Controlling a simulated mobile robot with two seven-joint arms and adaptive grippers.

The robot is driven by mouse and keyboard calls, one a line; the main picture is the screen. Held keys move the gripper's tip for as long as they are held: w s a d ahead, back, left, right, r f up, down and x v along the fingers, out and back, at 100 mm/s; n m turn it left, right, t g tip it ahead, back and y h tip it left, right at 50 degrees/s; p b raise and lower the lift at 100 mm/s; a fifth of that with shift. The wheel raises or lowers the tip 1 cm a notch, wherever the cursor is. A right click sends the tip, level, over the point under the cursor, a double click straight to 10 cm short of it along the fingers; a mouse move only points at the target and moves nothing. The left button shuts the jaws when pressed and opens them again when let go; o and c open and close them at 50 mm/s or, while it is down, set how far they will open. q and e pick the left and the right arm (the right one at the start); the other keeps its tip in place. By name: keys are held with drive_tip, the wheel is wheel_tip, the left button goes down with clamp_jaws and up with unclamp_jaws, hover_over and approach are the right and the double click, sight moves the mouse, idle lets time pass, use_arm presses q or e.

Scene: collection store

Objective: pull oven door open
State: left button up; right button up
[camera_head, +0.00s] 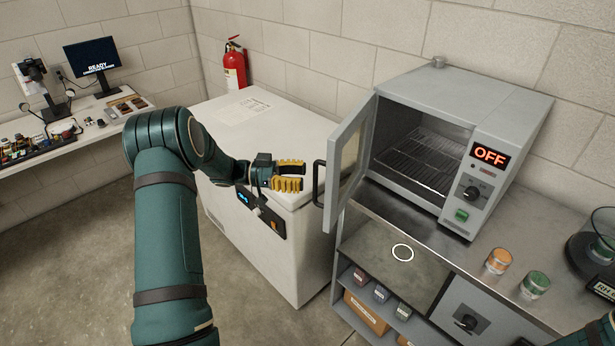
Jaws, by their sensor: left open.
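The grey oven (506,107) stands on a metal bench at the right, and its display reads OFF. Its door (349,155) is swung open to the left, showing the wire rack (419,160) inside. The dark door handle (319,183) is on the door's outer left edge. My left gripper (303,176) is open with yellow finger pads, just left of the handle in the picture. It appears apart from the handle and holds nothing. A part of my right arm shows at the bottom right corner; its gripper is out of view.
A white chest freezer (290,240) stands under my left gripper, left of the bench (480,262). Two small jars (498,261) and a glass vessel (597,235) are at the bench's right. A fire extinguisher (235,66) hangs behind. A desk with a monitor (91,57) is far left.

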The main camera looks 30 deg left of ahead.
use_arm(q)
drive_tip(key=v, duration=0.9)
drive_tip(key=shift+s, duration=0.15)
